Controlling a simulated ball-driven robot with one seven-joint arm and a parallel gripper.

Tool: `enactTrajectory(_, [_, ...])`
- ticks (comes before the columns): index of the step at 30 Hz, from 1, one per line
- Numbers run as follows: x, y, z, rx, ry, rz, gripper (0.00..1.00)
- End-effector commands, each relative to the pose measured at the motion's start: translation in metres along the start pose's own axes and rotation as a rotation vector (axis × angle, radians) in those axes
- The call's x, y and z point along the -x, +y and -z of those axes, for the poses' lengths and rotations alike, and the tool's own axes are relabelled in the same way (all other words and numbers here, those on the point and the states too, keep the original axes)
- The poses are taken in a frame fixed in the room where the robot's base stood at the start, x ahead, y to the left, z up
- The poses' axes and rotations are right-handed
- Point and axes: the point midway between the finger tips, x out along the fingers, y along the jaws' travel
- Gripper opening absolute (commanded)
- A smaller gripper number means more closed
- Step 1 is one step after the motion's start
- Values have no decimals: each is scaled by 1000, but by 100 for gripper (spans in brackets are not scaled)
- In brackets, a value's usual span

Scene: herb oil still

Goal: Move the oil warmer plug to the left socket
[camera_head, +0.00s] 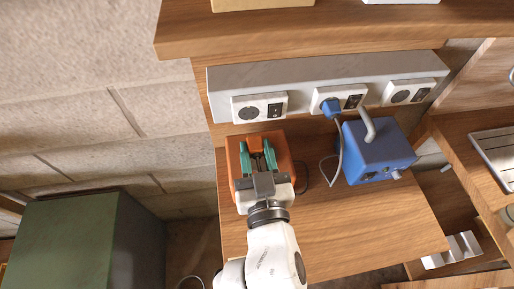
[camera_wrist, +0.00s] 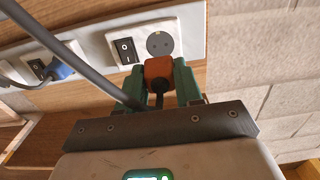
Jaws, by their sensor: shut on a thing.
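My gripper (camera_head: 257,149) is shut on an orange plug (camera_wrist: 158,69), seen between its green fingers (camera_wrist: 186,82) in the wrist view. The left socket (camera_head: 248,112) is empty in the head view. In the wrist view this socket (camera_wrist: 160,43) lies just beyond the plug, its holes uncovered, so the plug is apart from it. An orange box (camera_head: 236,150), perhaps the oil warmer, stands on the shelf behind my gripper. In the head view I cannot make out the plug against it.
A blue plug (camera_head: 331,107) fills the middle socket; its cable runs beside a blue box (camera_head: 377,153) with a grey pipe. The right socket (camera_head: 400,96) is empty. A thick grey cord or pipe (camera_wrist: 80,62) crosses the wrist view. An upper shelf (camera_head: 300,39) overhangs the grey strip (camera_head: 300,76).

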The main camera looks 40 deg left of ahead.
Motion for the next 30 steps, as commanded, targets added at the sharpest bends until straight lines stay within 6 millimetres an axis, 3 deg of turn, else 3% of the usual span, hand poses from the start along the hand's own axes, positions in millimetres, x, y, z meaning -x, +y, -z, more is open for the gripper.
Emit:
enactTrajectory(18, [-46, 0, 1, -1, 2, 1, 0])
enactTrajectory(30, [-55, 0, 0, -1, 1, 0, 0])
